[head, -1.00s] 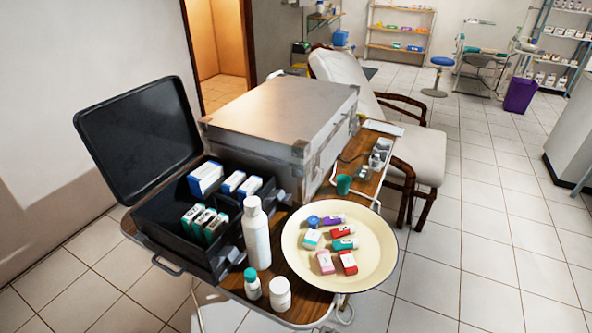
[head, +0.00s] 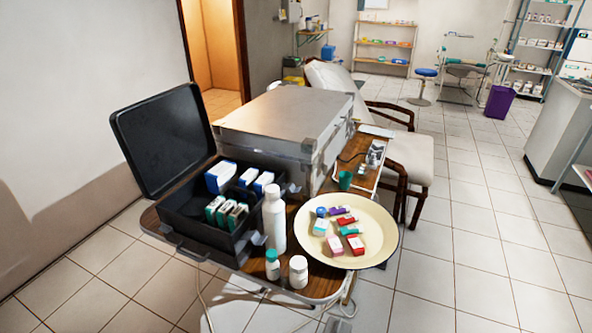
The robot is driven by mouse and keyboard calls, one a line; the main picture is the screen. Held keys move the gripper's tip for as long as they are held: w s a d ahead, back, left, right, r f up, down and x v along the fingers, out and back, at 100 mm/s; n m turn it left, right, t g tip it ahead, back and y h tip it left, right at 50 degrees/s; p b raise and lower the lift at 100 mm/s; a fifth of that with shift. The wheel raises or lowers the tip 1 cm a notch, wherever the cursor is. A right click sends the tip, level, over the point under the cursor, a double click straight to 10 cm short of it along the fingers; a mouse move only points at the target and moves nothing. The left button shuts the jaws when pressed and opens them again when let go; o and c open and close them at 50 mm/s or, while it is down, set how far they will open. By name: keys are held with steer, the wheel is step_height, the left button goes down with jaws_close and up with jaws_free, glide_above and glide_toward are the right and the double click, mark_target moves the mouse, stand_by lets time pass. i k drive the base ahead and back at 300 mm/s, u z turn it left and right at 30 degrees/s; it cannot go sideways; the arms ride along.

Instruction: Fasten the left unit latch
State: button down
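The portable unit (head: 285,112) is a silver metal case with its lid down. It stands on a wooden table behind an open black case. Metal corner fittings and a fitting on its near right edge (head: 312,150) show, but I cannot tell which part is the left latch or whether it is fastened. The unit's lower left side is hidden behind the black case. My gripper is not in view.
The black case (head: 165,140) has its lid up and holds several boxes. A white bottle (head: 274,222), two small bottles and a cream tray (head: 375,245) with several small packs crowd the table (head: 325,286).

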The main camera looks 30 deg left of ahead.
mark_target(323, 166)
steer(key=z, duration=1.25)
steer(key=i, duration=0.1)
steer(key=u, duration=2.7)
steer(key=i, duration=0.55)
steer(key=z, duration=0.45)
steer(key=k, duration=0.5)
steer(key=u, duration=0.3)
